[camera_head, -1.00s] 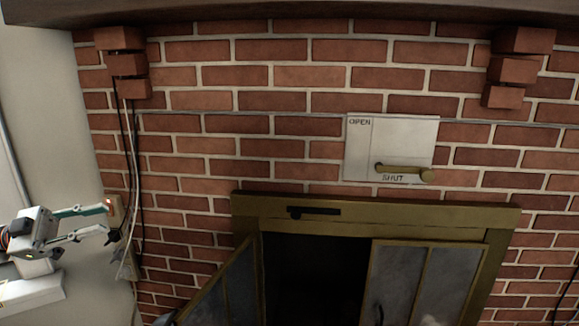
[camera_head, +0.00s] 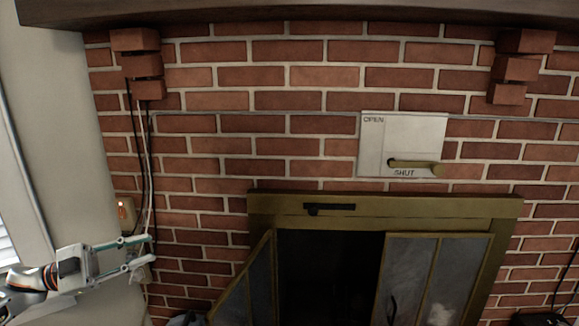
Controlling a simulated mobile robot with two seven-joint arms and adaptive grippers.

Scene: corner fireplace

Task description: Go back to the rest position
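My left gripper (camera_head: 150,250) is at the lower left. Its two fingers are apart, with nothing seen between them. It is in front of the wall near the left edge of the brickwork, below a small switch plate with an orange light (camera_head: 126,214). My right gripper is not in view.
A brick fireplace fills the view, with a brass-framed opening (camera_head: 385,207). Its left glass door (camera_head: 245,290) stands open and its right door panels (camera_head: 435,275) look closed. A damper plate (camera_head: 402,145) has its handle (camera_head: 415,165) near SHUT. Cables hang at left.

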